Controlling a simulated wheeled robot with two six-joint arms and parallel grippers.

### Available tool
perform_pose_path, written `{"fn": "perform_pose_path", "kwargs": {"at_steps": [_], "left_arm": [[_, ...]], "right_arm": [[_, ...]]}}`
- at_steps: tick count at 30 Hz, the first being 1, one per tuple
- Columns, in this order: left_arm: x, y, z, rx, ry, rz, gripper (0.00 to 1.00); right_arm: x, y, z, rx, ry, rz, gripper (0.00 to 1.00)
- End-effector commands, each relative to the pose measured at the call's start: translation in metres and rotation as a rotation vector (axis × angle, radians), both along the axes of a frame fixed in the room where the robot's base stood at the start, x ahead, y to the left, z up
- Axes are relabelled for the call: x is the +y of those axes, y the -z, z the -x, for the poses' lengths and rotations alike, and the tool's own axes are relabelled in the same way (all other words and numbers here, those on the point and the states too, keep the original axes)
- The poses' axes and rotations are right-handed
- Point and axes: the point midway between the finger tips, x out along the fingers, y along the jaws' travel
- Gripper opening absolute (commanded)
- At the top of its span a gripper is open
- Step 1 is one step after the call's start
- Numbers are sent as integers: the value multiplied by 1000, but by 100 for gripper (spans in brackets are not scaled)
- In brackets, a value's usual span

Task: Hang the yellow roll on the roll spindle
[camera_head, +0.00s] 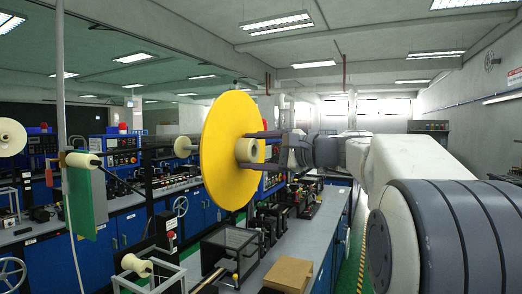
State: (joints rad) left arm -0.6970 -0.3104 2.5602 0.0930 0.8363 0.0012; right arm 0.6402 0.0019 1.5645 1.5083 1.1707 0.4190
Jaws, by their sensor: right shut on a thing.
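The yellow roll (218,150) is a large, thin upright disc with a cream hub, near the middle of the head view. My right gripper (250,150) comes in from the right, with its two dark fingers above and below the hub, shut on it. The roll is held in the air above the workbench. A cream cylinder (184,147) shows just left of the disc, near a dark horizontal bar; I cannot tell whether it is the roll spindle. The disc hides part of what lies behind it. My left gripper is not in view.
A cream roll (83,160) sits by a green plate (86,205) and a pale upright post at the left. A small cream spool (137,265) is low in front. A cardboard-coloured box (288,274) lies on the grey bench. Blue cabinets and machines fill the back.

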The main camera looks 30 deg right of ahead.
Motion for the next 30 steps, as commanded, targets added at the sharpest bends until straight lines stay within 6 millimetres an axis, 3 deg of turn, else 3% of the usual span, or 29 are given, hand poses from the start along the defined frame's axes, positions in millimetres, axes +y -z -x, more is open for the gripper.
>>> {"fn": "perform_pose_path", "kwargs": {"at_steps": [15,30], "left_arm": [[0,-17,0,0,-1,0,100],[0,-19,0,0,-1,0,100]], "right_arm": [[31,-3,-42,-3,4,-2,0],[38,-2,-51,-4,5,0,0]]}}
